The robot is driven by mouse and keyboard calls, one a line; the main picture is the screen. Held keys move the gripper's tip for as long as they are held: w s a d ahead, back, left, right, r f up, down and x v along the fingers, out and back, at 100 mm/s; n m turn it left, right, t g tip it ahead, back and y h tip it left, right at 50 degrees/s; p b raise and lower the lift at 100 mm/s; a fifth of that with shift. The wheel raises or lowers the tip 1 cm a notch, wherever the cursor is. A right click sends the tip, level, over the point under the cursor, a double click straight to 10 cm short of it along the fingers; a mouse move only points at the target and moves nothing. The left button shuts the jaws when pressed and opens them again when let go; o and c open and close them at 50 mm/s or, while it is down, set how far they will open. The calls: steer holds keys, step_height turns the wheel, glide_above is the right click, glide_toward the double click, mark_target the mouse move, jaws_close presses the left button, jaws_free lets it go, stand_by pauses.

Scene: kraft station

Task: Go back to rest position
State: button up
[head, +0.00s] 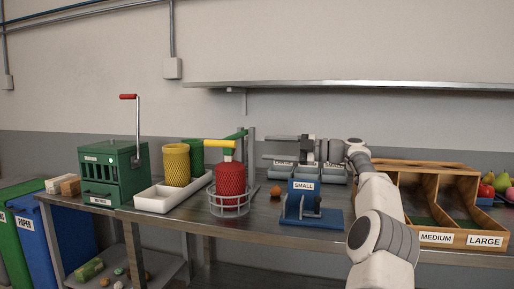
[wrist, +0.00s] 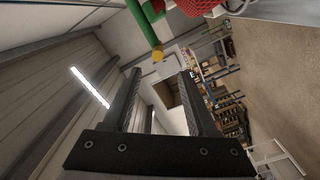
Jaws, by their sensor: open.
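My gripper (head: 272,147) is in the head view above the middle of the workbench (head: 255,215). My white and grey arm reaches up to it from the lower right. Its two fingers point left and are spread apart. In the wrist view my gripper (wrist: 160,74) shows two dark fingers apart with nothing between them. The wrist camera looks sideways past the fingers into the room. A red mesh item (head: 231,180) in a wire basket (head: 229,208) stands left of my gripper and lower.
A blue stand labelled SMALL (head: 303,193) is below my gripper. Wooden MEDIUM and LARGE bins (head: 436,238) are right. A green press (head: 110,172), a white tray (head: 153,201) and a yellow mesh roll (head: 176,165) are left. A metal shelf (head: 350,85) hangs above.

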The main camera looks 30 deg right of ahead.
steer(key=shift+s+d, duration=0.3)
steer(key=shift+s, duration=0.05)
stand_by(0.3)
